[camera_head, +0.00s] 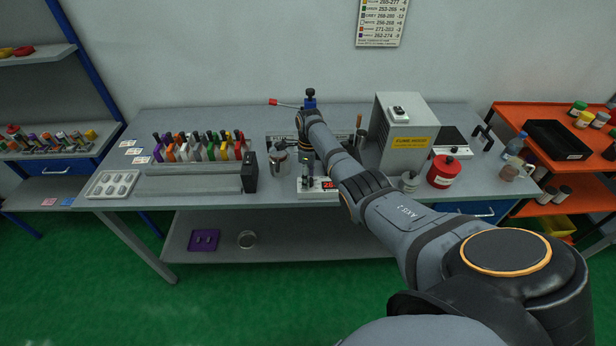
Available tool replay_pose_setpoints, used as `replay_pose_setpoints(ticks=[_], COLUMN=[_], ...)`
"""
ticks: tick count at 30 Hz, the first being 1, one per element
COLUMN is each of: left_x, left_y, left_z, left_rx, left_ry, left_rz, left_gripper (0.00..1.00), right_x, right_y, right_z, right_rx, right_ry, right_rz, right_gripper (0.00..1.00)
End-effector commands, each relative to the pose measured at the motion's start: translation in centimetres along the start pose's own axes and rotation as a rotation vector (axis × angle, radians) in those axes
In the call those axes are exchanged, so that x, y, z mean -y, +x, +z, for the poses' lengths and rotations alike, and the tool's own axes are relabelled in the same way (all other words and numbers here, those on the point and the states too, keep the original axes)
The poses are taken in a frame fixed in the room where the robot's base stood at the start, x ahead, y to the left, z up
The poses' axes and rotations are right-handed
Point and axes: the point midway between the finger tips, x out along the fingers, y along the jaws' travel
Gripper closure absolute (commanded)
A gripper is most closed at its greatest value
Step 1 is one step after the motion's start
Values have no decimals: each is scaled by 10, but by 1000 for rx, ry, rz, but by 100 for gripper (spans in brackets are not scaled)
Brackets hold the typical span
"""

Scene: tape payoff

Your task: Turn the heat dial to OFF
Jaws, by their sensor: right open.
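A white heater unit (318,194) stands at the front edge of the grey bench, with a lit red display (328,185) on its front. The display's digits are too small to read surely. My right arm reaches in from the lower right, and my right gripper (307,182) points down at the left part of this unit. The gripper is open with nothing seen in it. The heat dial itself cannot be made out; the gripper and arm cover that part. Whether the fingers touch the dial cannot be told. My left gripper is not in view.
Colored holders (197,147) fill the bench's left.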

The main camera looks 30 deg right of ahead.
Motion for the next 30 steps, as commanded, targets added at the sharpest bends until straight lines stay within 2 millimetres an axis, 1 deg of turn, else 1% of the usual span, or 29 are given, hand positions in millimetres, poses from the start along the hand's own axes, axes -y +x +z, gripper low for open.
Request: replay_pose_setpoints(ticks=[1,3,8,9,18,21,30], left_x=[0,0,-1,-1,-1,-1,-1], left_y=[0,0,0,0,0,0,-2], left_z=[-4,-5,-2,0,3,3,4], left_rx=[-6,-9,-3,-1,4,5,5], left_ry=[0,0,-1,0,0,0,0], left_rz=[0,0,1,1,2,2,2], left_gripper=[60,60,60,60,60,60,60], right_x=[0,0,0,0,0,0,0], right_y=[2,3,3,3,3,3,2], right_z=[0,0,0,0,0,0,0], right_rx=[-1,0,0,0,0,0,-3], right_ry=[0,0,-1,-1,-1,-1,-43], right_rz=[1,0,0,0,0,0,0], right_gripper=[46,46,46,48,89,100,100])
